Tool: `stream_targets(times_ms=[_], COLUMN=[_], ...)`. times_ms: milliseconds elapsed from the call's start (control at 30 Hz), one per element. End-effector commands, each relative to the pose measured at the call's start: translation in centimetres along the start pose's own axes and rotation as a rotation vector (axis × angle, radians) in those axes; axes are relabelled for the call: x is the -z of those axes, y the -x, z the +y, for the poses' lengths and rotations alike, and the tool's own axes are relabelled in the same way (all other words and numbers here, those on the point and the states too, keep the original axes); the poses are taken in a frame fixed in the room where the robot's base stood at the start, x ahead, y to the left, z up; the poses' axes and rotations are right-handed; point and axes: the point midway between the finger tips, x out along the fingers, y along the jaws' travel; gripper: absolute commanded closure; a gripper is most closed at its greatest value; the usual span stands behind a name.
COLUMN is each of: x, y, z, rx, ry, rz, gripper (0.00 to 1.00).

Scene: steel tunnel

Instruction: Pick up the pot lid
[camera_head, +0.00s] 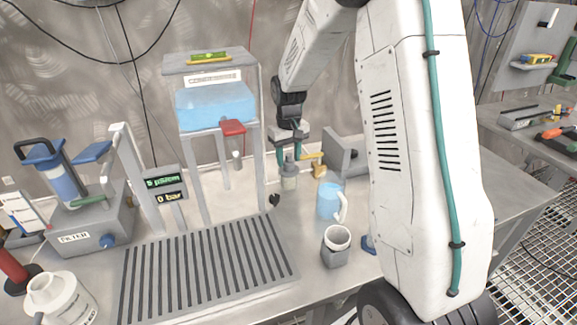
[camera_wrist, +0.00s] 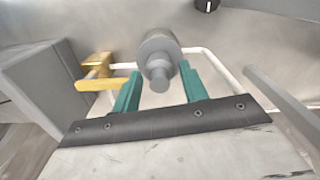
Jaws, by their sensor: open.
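My gripper (camera_head: 289,145) hangs over the back of the bench, pointing down, right of the blue-tank stand. In the wrist view its two teal fingers (camera_wrist: 160,70) are apart. A grey round piece with a stubby knob (camera_wrist: 158,62) shows between and beyond the fingertips. In the head view a small grey cylindrical piece (camera_head: 289,181) is just below the fingers; it looks like the same thing. I cannot tell for sure whether this is the pot lid, or whether the fingers touch it. A white pot-like vessel (camera_head: 62,300) stands at the front left.
A yellow valve (camera_head: 318,166) and a grey block (camera_head: 342,158) stand close right of my gripper. A blue jug (camera_head: 328,203) and a grey cup (camera_head: 336,243) are in front. The tank stand (camera_head: 252,160) is close left. A slotted grate (camera_head: 210,275) covers the front.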

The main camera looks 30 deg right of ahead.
Motion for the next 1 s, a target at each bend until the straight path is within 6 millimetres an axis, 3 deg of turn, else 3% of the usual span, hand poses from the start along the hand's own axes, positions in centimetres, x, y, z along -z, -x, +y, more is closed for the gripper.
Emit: stream_targets(times_ms=[67,100,200,567,1000], x=[0.0,0.0,0.0,0.1,0.1], y=[0.0,0.0,0.1,0.6,8.5], z=[0.0,0.0,0.0,0.0,0.0], rx=[0.000,0.000,0.000,-0.001,-0.001], ry=[0.000,0.000,0.000,0.000,0.000], rz=[0.000,0.000,0.000,0.003,0.004], gripper=[0.57,0.62,0.90,0.91,0.91])
